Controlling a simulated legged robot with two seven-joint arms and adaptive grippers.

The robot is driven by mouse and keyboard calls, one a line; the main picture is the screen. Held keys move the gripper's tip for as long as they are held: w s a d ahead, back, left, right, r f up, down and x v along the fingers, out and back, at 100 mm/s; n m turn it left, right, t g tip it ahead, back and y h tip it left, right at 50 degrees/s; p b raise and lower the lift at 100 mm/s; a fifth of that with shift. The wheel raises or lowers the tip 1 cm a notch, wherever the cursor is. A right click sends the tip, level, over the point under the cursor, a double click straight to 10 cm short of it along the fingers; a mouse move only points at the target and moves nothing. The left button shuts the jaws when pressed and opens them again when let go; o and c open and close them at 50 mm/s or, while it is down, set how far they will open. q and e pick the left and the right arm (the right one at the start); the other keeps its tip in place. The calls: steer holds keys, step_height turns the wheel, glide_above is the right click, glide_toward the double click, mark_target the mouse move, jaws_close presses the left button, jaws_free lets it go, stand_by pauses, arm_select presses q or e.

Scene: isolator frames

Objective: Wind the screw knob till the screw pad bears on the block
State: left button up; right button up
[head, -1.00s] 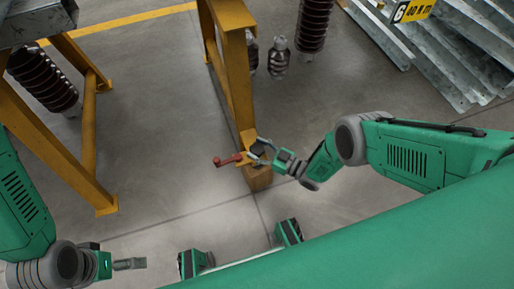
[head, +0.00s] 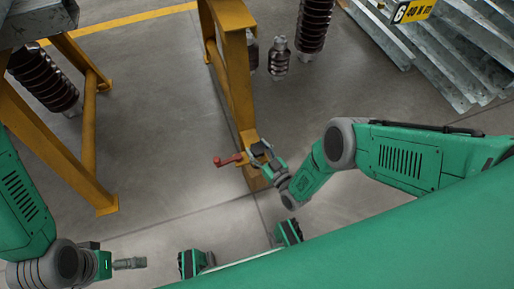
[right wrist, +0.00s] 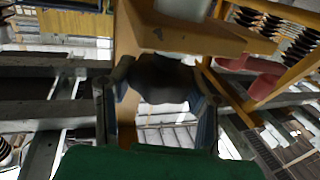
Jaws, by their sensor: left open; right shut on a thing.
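The dark screw knob (right wrist: 165,78) sits between the fingers of my right gripper in the right wrist view. In the head view my right gripper (head: 262,155) is closed around it at the foot of the yellow leg and partly covers it. A tan block (head: 254,180) shows just below, partly hidden by my gripper. A red handle-like part (head: 229,160) sticks out to the left of the leg. I cannot make out the screw pad, nor whether anything touches the block. My left gripper (head: 130,264) is open and empty at the lower left, far from the knob.
The yellow leg (head: 238,85) rises behind the work spot. Another yellow frame (head: 48,150) stands at the left. Brown ribbed insulators (head: 279,58) stand behind, and grey metal sections (head: 450,60) lie at the upper right. The floor between the frames is clear.

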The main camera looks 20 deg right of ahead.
mark_target(259, 156)
steer(key=shift+m+t+h, duration=0.2)
steer(key=shift+m+h, duration=0.95)
steer(key=shift+h, duration=0.65)
steer(key=shift+m+t+h, duration=0.2)
steer(key=shift+m+h, duration=0.95)
steer(key=shift+h, duration=0.65)
steer(key=shift+s, duration=0.1)
steer(key=o, duration=1.2)
steer(key=s, duration=0.7)
steer(key=shift+s+a+f, duration=0.1)
steer(key=shift+s+a, duration=0.1)
steer(key=shift+a, duration=0.15)
